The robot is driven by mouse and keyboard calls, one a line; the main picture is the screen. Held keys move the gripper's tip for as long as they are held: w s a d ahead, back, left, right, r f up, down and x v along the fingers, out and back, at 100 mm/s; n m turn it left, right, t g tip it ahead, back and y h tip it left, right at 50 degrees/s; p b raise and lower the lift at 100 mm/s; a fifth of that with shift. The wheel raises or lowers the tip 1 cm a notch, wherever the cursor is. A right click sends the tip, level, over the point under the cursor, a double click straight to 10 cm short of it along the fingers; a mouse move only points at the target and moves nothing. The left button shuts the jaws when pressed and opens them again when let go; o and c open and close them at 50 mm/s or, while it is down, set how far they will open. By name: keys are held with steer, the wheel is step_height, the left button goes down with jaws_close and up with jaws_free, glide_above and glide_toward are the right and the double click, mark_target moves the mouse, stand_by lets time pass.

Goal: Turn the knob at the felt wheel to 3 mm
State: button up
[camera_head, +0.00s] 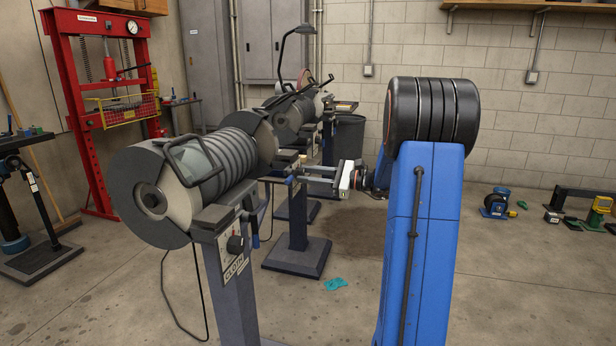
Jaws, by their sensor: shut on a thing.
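My gripper (302,179) reaches left from my blue arm to the control post of the middle grinding machine (297,217). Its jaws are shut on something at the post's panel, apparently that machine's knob. The fingers and the small size hide the knob, its pointer and any scale. I cannot read a label that names the felt wheel. The nearest machine has a large grey wheel (150,195), a sign reading CLOTH (234,268) and its own dark knob (235,243), which my gripper does not touch.
A third machine (300,103) stands behind, near a dark bin (349,140). A red press (90,100) stands at the left. A teal cloth (335,284) lies on the floor. Small equipment (497,203) sits at the right. The floor between is mostly clear.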

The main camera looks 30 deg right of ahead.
steer(key=shift+r+n, duration=0.15)
steer(key=shift+n, duration=7.65)
steer(key=o, duration=1.1)
steer(key=shift+d, duration=0.1)
steer(key=shift+c, duration=0.2)
steer(key=v, duration=1.7)
steer(key=shift+s, duration=0.2)
